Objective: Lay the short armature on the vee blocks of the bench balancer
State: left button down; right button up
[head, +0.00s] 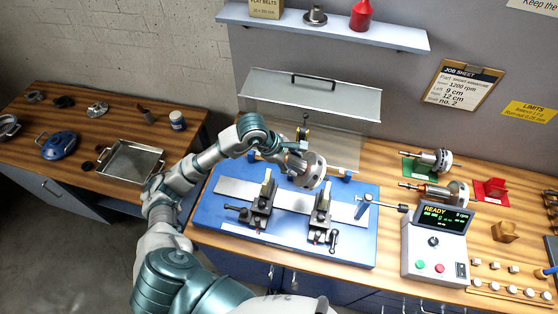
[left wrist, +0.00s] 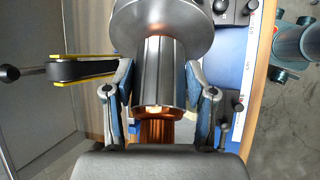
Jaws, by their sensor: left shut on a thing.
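My left gripper (head: 290,157) is shut on an armature (head: 312,172), which it holds in the air over the back part of the blue bench balancer (head: 210,226). In the left wrist view the gripper (left wrist: 160,92) has a finger on each side of the armature's steel cylinder (left wrist: 160,70). A wide round disc is at the top, and copper windings show below. The two vee blocks, left (head: 263,200) and right (head: 322,212), stand on the balancer's steel rail with nothing lying across them. My right gripper is in neither view.
A clear guard (head: 310,96) stands behind the balancer. A metal tray (head: 130,160) sits on the left bench.

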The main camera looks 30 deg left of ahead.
pick_arm(q)
jog(key=shift+d+r, duration=0.25)
jog(key=shift+d, duration=0.25)
jog(key=shift+d+f, duration=0.1)
jog(key=shift+d, duration=0.15)
jog(key=shift+d+f+b, duration=0.2)
jog(key=shift+f+b, duration=0.25)
jog(key=shift+f, duration=0.1)
jog(key=f, duration=0.1)
jog(key=a+f+b, duration=0.1)
jog(key=f, duration=0.1)
jog(key=shift+s, duration=0.15)
jog(key=shift+t, duration=0.3)
notch_tip(320, 180, down, 6)
jog(key=b, duration=0.7)
jog(key=shift+s, duration=0.1)
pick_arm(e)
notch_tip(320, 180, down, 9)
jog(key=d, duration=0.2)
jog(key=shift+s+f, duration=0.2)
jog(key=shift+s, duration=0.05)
